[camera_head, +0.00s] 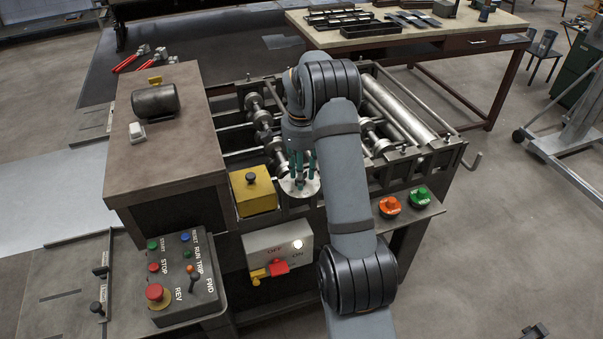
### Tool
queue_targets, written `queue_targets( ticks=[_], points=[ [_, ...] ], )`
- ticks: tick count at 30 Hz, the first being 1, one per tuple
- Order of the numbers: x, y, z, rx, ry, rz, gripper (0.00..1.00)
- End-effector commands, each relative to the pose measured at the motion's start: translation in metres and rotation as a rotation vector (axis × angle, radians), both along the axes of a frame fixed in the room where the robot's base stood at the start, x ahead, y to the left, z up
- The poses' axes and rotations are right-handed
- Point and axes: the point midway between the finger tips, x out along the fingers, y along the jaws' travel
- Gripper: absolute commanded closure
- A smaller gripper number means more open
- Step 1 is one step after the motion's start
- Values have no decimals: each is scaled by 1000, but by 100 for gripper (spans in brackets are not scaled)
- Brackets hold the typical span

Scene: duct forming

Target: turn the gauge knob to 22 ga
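A pale round dial plate (289,188) sits on the front of the roll-forming machine, right of a yellow box. I take it to be the gauge dial. Its markings are too small to read, so the setting cannot be told. My gripper (306,177) points down over this plate, its teal fingers reaching close to the plate's middle. The knob itself cannot be made out behind the fingers. Whether the fingers touch or grip it cannot be told. My grey arm comes up from the bottom and covers part of the machine.
The yellow box (254,197) with a black knob stands just left of the dial. Below are an OFF/ON switch box (262,244) and a button panel (178,270). Orange (390,206) and green (419,196) buttons sit right of my arm. Rollers (395,108) lie behind.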

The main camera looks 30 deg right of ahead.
Motion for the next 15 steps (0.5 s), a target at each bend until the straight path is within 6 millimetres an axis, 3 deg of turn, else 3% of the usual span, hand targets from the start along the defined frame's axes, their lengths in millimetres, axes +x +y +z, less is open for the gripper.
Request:
queue_targets(
  ticks=[5, 15],
  points=[
    [0, 0, 0, 0, 0, 1, 67],
    [0, 0, 0, 0, 0, 1, 87]
  ],
)
